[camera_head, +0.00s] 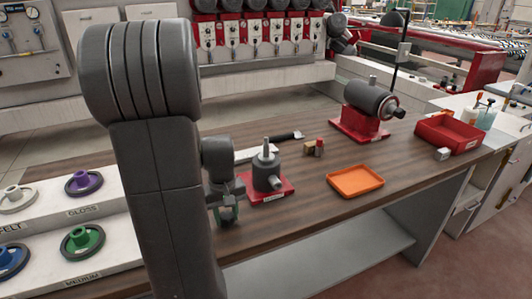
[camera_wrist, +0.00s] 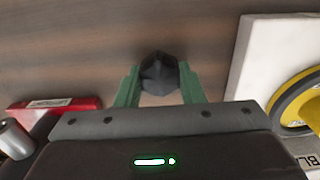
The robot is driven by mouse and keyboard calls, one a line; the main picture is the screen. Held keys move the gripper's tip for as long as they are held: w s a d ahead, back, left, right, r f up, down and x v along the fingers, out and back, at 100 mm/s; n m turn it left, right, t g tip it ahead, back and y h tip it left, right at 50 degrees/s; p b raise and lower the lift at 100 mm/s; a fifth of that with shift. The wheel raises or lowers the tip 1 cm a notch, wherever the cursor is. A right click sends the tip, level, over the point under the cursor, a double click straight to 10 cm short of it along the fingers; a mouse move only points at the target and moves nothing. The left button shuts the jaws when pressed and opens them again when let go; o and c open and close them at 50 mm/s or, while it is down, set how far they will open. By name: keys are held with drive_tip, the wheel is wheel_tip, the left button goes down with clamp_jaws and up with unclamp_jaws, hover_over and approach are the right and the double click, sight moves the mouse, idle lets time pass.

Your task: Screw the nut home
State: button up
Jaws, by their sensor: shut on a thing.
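My gripper (camera_head: 228,213) is low over the near edge of the wooden bench, left of a grey spindle unit (camera_head: 267,173) on a red base. In the wrist view its two green fingers (camera_wrist: 160,82) are shut on a dark, faceted piece that looks like the nut (camera_wrist: 160,70). Only bench wood shows beyond the nut; whether it touches anything below I cannot tell. The spindle unit has an upright pale shaft. Its red base (camera_wrist: 65,105) also shows at the left of the wrist view, apart from the nut.
Coloured wheels, such as a purple one (camera_head: 84,182), sit on a white rack at left; a yellow wheel (camera_wrist: 300,100) is at right in the wrist view. An orange tray (camera_head: 355,181), a red bin (camera_head: 450,132) and a grey machine (camera_head: 370,98) stand rightward. Bench around the tray is clear.

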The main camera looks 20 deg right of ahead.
drive_tip(key=shift+r+p, duration=2.25)
drive_tip(key=shift+r, duration=0.85)
